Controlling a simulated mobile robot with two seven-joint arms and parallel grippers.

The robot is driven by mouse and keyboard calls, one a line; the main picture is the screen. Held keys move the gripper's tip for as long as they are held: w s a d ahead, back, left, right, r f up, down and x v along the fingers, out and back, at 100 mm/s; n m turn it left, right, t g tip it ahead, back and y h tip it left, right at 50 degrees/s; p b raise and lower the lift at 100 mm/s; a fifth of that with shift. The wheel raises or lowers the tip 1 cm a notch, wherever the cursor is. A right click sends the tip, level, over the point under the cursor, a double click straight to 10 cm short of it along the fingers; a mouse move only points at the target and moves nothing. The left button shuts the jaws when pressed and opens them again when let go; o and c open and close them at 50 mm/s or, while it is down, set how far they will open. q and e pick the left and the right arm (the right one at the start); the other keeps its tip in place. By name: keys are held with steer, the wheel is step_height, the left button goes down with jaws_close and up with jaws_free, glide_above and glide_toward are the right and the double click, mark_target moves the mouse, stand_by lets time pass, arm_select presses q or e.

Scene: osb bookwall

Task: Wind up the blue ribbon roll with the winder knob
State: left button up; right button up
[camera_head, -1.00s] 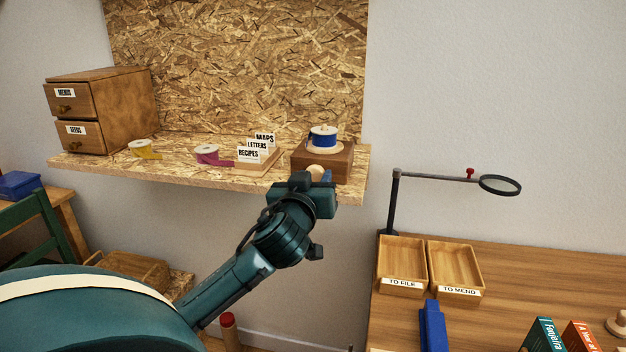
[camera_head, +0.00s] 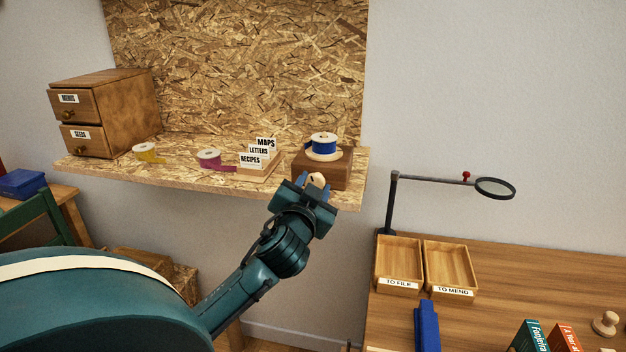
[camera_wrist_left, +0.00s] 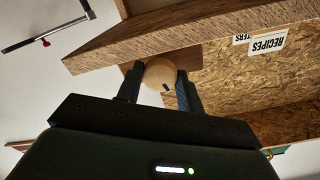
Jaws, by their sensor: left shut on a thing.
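The blue ribbon roll (camera_head: 323,143) sits on a pale spool on top of a brown wooden winder box (camera_head: 335,168) at the right end of the shelf. A round pale wooden winder knob (camera_head: 317,180) is at the front of the box. My left gripper (camera_head: 316,184) is shut on the knob, in front of the shelf edge. In the left wrist view the knob (camera_wrist_left: 160,72) sits between the two fingers, with a small dark mark on it. My right gripper is not in view.
The OSB shelf (camera_head: 210,184) also holds a yellow ribbon roll (camera_head: 147,152), a magenta ribbon roll (camera_head: 209,159), a labelled card holder (camera_head: 257,160) and a drawer box (camera_head: 112,110). A desk to the right carries trays (camera_head: 399,285) and a magnifier (camera_head: 495,188).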

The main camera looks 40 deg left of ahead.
arm_select(q)
steer(key=shift+m+p, duration=0.35)
steer(key=shift+m, duration=0.25)
steer(key=shift+f, duration=0.1)
steer(key=o, duration=1)
